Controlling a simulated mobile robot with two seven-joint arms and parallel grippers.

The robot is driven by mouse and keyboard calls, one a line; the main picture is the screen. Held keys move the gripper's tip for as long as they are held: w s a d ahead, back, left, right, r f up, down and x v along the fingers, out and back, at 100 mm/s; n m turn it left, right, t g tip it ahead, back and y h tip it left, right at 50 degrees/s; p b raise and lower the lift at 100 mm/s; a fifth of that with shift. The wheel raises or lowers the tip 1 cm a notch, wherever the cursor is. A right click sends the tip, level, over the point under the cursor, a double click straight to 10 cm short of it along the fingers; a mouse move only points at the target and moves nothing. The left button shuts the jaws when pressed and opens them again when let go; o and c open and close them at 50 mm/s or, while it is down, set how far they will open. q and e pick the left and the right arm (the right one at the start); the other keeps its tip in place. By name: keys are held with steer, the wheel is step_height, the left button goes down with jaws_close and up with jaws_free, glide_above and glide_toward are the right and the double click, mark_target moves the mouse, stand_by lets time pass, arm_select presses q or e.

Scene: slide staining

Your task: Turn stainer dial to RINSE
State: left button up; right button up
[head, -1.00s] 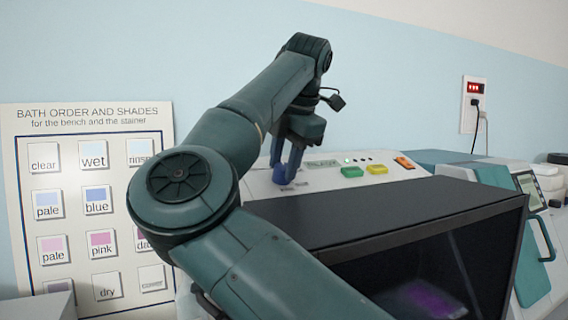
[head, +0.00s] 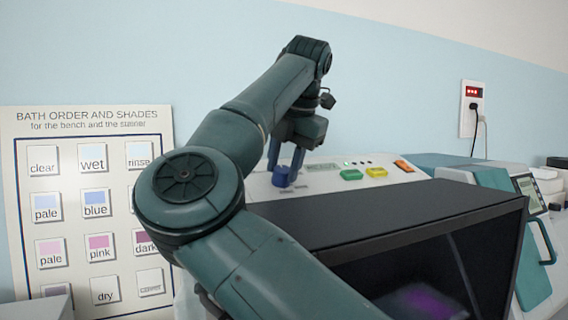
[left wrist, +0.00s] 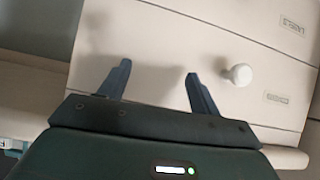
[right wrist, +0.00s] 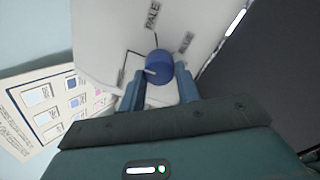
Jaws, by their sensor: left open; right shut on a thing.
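The blue stainer dial (head: 280,177) sits on the sloped white panel of the stainer. My right gripper (head: 285,164) reaches down to it, one finger on each side. In the right wrist view the dial (right wrist: 158,62) is between the tips of my right gripper (right wrist: 155,82), which is shut on it. The dial's white mark points left, near a line to a partly hidden label. The PALE label (right wrist: 152,15) is above the dial; another label to its right is too blurred to read. My left gripper (left wrist: 156,82) is open and empty above pale drawer fronts.
Green (head: 351,174) and yellow (head: 376,171) buttons and an orange switch (head: 404,165) are right of the dial. The stainer's dark hood (head: 400,215) is in front. A shade chart (head: 90,125) stands left.

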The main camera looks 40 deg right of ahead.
steer(key=o, duration=1)
steer(key=shift+c, duration=0.2)
steer(key=p+v, duration=0.1)
steer(key=v, duration=1.2)
steer(key=shift+s, duration=0.15)
